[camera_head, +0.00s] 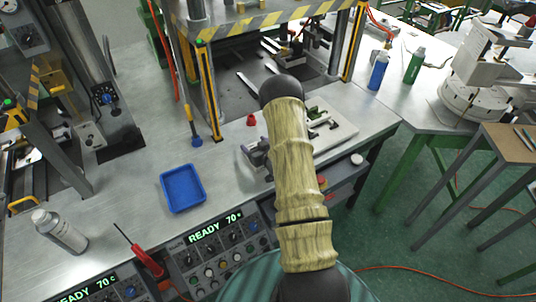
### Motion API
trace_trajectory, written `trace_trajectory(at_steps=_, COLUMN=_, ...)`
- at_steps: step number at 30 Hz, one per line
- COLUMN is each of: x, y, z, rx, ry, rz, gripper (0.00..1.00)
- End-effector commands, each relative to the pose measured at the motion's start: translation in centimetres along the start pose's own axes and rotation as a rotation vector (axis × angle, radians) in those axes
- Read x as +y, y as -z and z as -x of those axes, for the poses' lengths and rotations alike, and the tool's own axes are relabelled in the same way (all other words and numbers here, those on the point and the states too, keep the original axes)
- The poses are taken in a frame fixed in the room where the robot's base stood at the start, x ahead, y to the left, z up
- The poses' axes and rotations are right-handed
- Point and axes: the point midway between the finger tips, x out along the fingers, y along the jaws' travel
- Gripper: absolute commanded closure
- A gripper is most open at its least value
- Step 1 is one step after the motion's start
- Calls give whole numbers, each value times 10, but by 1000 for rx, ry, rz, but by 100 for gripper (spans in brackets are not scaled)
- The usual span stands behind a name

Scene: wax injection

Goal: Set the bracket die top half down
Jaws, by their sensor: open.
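My arm (298,180) rises through the middle of the view and hides part of the bench behind it. I cannot make out my gripper or its fingertips. A grey metal shape (254,156) shows just left of the arm at bench level; I cannot tell what it is. A pale flat plate (338,134) lies on the bench and shows right of the arm, with small dark green parts (317,114) at its far side. I cannot pick out the bracket die top half for certain.
A blue tray (182,188) lies on the bench at left, with a grey bottle (60,232) nearer. A press with striped posts (208,92) stands behind. Blue (378,71) and green (414,66) bottles stand at right.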

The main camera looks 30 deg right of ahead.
Motion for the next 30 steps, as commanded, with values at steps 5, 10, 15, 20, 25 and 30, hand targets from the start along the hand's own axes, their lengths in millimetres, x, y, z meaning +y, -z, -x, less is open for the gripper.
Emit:
trace_trajectory(at_steps=5, x=1, y=-5, z=28, rx=-4, ry=-3, rz=-1, gripper=31)
trace_trajectory(at_steps=10, x=1, y=-5, z=56, rx=-3, ry=-3, rz=-2, gripper=31)
trace_trajectory(at_steps=15, x=1, y=-5, z=85, rx=-3, ry=-4, rz=-2, gripper=31)
trace_trajectory(at_steps=20, x=1, y=-4, z=105, rx=-3, ry=-3, rz=-1, gripper=31)
trace_trajectory(at_steps=25, x=0, y=-2, z=111, rx=-2, ry=-2, rz=0, gripper=31)
trace_trajectory(at_steps=30, x=0, y=-2, z=110, rx=-2, ry=-1, rz=0, gripper=31)
